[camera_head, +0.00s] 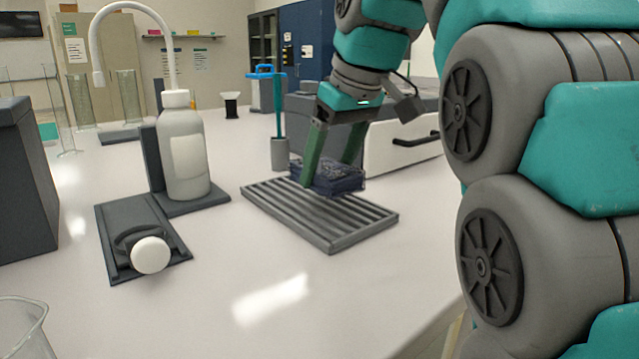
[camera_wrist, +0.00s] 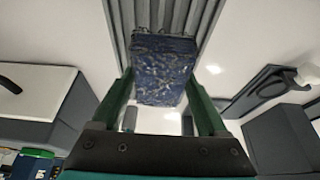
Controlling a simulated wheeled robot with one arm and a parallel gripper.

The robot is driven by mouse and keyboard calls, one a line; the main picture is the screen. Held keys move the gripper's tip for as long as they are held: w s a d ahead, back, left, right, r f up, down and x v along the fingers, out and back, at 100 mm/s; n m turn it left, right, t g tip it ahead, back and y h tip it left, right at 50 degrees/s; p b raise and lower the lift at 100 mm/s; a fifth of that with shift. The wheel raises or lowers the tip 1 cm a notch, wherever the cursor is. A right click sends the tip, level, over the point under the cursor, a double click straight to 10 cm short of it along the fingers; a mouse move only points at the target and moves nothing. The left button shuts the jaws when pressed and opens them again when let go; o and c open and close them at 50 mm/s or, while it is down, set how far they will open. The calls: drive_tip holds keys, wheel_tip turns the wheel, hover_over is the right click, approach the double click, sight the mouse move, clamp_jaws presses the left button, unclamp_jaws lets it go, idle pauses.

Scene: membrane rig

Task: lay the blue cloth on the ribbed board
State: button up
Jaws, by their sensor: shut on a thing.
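The blue cloth (camera_head: 328,178) is a dark blue, folded or bundled piece with a speckled pattern. My gripper (camera_head: 333,165) is shut on it, with one green finger at each side. The cloth is over the back part of the grey ribbed board (camera_head: 318,216), which lies flat on the white table. I cannot tell whether the cloth touches the ribs. In the wrist view the cloth (camera_wrist: 163,70) sits between the two fingers (camera_wrist: 163,95), with the ribbed board (camera_wrist: 129,25) behind it. Part of the board is hidden by the cloth.
A white wash bottle (camera_head: 184,155) stands left of the board, with a dark flat fixture bearing a white knob (camera_head: 151,255) in front of it. A grey holder (camera_head: 280,155) with a teal-handled tool is behind the board. A white drawer unit (camera_head: 400,145) stands at back right.

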drive_tip(key=shift+w+f, duration=0.1)
drive_tip(key=shift+w, duration=0.4)
drive_tip(key=shift+f+b, duration=0.85)
drive_tip(key=shift+f, duration=0.85)
drive_tip(key=shift+f, duration=0.2)
drive_tip(key=o, duration=1.5)
drive_tip(key=shift+o, duration=0.2)
drive_tip(key=shift+r, duration=0.15)
